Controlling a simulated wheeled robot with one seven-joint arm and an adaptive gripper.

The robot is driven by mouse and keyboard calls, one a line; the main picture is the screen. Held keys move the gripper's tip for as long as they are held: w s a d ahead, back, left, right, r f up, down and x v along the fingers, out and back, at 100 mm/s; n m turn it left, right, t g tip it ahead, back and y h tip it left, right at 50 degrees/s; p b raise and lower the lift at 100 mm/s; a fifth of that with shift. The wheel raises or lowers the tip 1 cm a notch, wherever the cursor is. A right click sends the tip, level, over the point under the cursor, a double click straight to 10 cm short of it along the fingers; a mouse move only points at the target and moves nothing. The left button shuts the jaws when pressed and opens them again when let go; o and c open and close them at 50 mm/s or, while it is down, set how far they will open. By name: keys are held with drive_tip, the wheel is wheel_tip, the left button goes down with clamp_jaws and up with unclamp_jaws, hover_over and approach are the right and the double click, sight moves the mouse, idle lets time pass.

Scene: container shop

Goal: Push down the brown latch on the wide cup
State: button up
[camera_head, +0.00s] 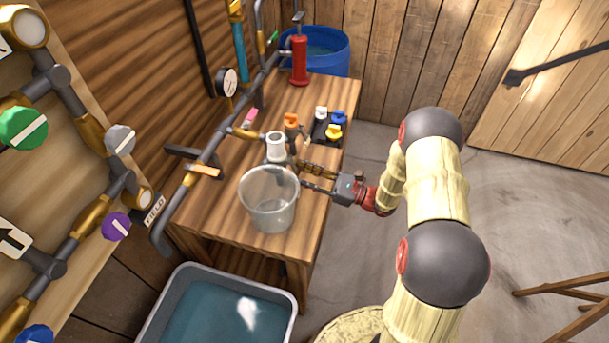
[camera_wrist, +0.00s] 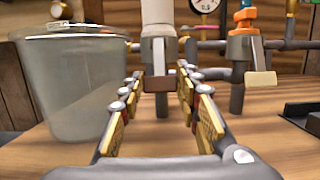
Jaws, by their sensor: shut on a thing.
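A brown latch (camera_wrist: 160,83) sits on the front of a grey upright body with a wide white top (camera_wrist: 158,25). The white top also shows in the head view (camera_head: 275,143), on the bench behind a clear wide container. My gripper (camera_wrist: 161,75) has its fingertips on either side of this body, with the latch between them, and is shut on it. In the head view my gripper (camera_head: 301,174) reaches in from the right. The clear wide container (camera_head: 268,213) stands upright on the bench, left of my fingers in the wrist view (camera_wrist: 75,95). Finger contact is hard to make out.
An orange-topped fitting with a tan latch (camera_wrist: 262,78) stands to the right. Pipes with a gauge (camera_head: 228,82) run along the left. A water tub (camera_head: 183,283) stands below.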

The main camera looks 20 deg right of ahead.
idle(0.3)
drive_tip(key=o, duration=1.2)
drive_tip(key=shift+c, duration=0.2)
drive_tip(key=shift+o, duration=0.2)
drive_tip(key=v, duration=1.2)
drive_tip(key=shift+w+f, duration=0.1)
